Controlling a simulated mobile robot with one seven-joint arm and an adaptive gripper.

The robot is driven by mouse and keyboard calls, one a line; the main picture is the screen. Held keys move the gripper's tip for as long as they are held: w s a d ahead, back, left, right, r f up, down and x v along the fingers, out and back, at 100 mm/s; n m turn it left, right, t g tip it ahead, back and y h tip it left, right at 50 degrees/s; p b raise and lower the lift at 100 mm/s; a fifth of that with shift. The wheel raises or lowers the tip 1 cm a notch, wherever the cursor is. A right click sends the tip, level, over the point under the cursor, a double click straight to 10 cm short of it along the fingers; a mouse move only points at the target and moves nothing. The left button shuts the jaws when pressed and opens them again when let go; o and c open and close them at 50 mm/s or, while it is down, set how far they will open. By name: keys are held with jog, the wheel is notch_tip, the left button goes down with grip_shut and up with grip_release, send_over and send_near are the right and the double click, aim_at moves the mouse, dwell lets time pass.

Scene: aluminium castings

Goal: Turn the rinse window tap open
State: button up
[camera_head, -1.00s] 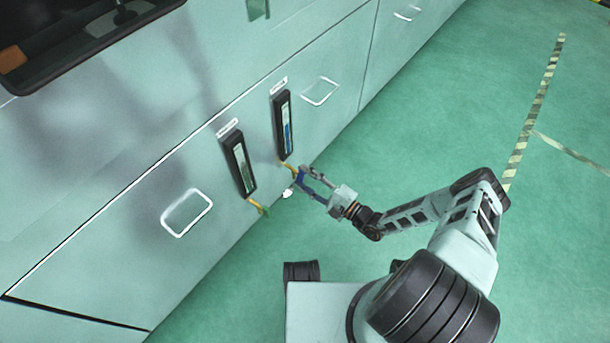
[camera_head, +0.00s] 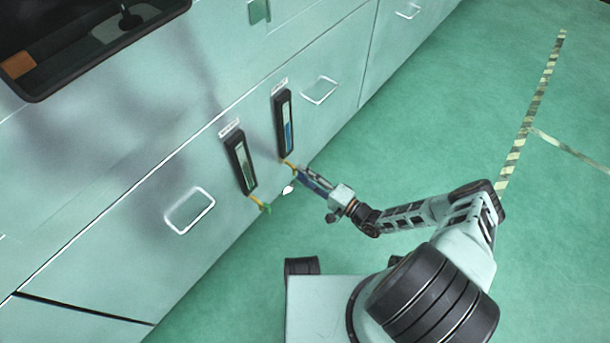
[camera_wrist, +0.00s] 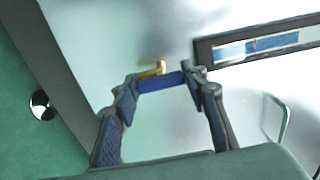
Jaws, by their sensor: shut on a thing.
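Two dark, tall sight windows are on the pale cabinet front, each with a brass tap at its foot. The right window (camera_head: 284,123) shows blue liquid and has the brass tap (camera_head: 288,164) at my gripper (camera_head: 298,175). In the wrist view, my gripper (camera_wrist: 162,82) is shut on this tap's blue handle (camera_wrist: 160,83), with a finger at each end. The brass part (camera_wrist: 152,70) shows just behind the handle. The left window (camera_head: 240,162) has a tap with a green handle (camera_head: 266,208), apart from my gripper. The labels above the windows are too small to read.
Recessed pulls (camera_head: 190,210) sit in the cabinet front on either side of the windows. A small white and black round thing (camera_wrist: 41,105) is low by the cabinet. The green floor (camera_head: 420,110) to the right is clear, with striped tape on it.

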jog(key=o, duration=1.2)
jog(key=shift+c, duration=0.2)
jog(key=shift+r, duration=0.1)
